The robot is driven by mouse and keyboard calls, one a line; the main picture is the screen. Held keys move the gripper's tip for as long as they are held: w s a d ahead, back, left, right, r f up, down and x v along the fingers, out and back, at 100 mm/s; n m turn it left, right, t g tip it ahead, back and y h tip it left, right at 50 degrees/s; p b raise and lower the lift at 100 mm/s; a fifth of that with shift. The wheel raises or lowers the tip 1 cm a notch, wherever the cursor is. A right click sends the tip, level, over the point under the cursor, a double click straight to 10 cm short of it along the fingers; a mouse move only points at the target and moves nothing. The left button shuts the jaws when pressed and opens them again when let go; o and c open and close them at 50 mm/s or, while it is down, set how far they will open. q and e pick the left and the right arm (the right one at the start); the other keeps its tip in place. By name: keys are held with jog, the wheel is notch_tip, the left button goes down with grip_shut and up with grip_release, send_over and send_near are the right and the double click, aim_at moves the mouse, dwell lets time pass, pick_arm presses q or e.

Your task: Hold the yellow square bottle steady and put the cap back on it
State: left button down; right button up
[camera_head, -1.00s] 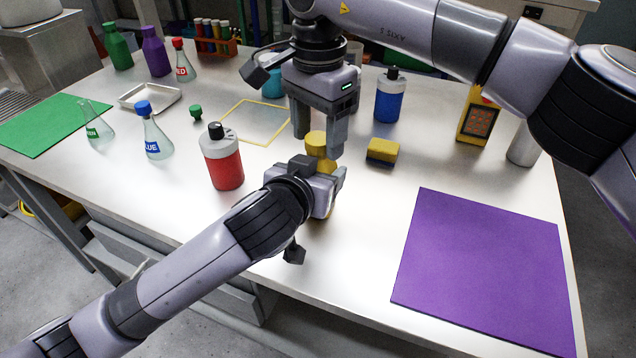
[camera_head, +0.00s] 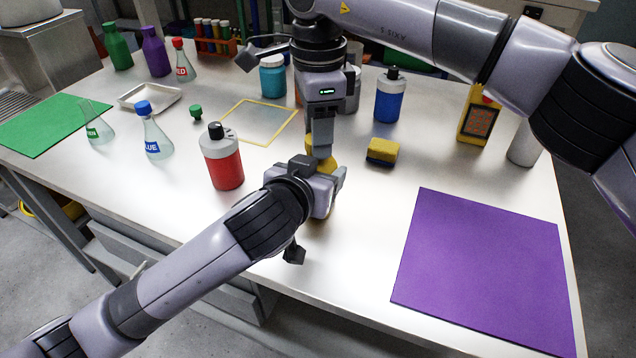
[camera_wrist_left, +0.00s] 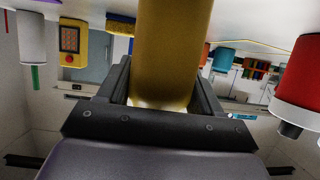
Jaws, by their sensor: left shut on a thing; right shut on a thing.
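The yellow bottle (camera_wrist_left: 172,45) stands between the fingers of my left gripper (camera_wrist_left: 165,88) in the left wrist view. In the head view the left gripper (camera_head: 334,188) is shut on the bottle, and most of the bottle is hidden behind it. My right gripper (camera_head: 322,148) points straight down above the bottle, shut on the yellow cap (camera_head: 310,151), which is partly hidden by a finger. Yellow (camera_head: 326,164) shows just below the fingertips, at the bottle's top. The cap looks to be at the bottle's top; I cannot tell whether it is seated.
A red bottle (camera_head: 225,165) stands left of the grippers. A yellow sponge (camera_head: 383,151) lies to the right, with a blue bottle (camera_head: 388,98) behind it. A yellow-framed mat (camera_head: 258,121) lies behind. A purple mat (camera_head: 483,268) lies clear at front right.

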jog(key=m, duration=0.9)
jog(key=shift+m, duration=0.4)
jog(key=m, duration=0.4)
jog(key=shift+m, duration=0.3)
jog(key=m, duration=0.5)
jog(key=o, duration=1.2)
jog(key=shift+c, duration=0.2)
jog(key=shift+r, duration=2.25)
